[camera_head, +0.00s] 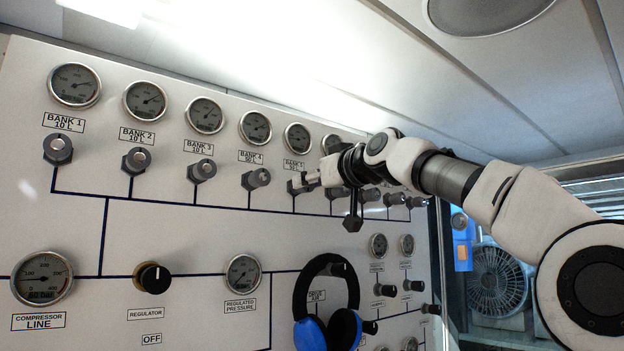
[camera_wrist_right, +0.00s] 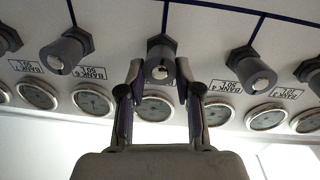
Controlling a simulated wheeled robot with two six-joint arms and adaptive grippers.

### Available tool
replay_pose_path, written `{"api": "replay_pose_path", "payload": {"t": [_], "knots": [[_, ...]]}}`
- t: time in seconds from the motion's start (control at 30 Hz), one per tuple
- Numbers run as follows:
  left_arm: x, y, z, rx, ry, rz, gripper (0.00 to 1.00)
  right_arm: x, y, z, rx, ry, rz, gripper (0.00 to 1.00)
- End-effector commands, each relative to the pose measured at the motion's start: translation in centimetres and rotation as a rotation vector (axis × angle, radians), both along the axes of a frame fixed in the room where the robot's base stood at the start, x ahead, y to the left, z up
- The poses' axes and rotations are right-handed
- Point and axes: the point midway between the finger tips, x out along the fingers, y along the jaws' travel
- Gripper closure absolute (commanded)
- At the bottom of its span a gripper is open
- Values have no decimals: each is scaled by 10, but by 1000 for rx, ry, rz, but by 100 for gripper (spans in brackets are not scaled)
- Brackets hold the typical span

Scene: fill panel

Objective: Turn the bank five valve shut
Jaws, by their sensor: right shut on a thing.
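The bank five valve is a grey knob (camera_wrist_right: 160,68) in the middle of the right wrist view, between the valves beside the bank 4 and bank 6 labels. In the head view it shows partly (camera_head: 295,187), below the bank 5 label (camera_head: 294,165). My right gripper (camera_head: 309,182) reaches it from the right. In the right wrist view its two fingers (camera_wrist_right: 160,84) lie on either side of the knob, shut on it. The knob's turn angle is hard to read. My left gripper is not in view.
The bank 4 valve (camera_head: 257,178) is close on the left, and the bank 6 valve (camera_wrist_right: 62,54) is close on the other side. Gauges line the panel (camera_head: 150,220) above the valves. Blue headphones (camera_head: 344,325) hang below. A fan (camera_head: 497,280) stands at the right.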

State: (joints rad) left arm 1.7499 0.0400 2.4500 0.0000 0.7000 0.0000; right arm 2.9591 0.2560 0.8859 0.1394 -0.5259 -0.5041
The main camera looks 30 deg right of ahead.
Motion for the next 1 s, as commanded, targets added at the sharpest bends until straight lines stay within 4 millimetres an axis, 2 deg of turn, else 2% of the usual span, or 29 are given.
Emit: {"api": "replay_pose_path", "payload": {"t": [1.0], "knots": [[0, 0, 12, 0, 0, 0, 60, 1, -3, -2, 929, 76, 2, 100]]}}
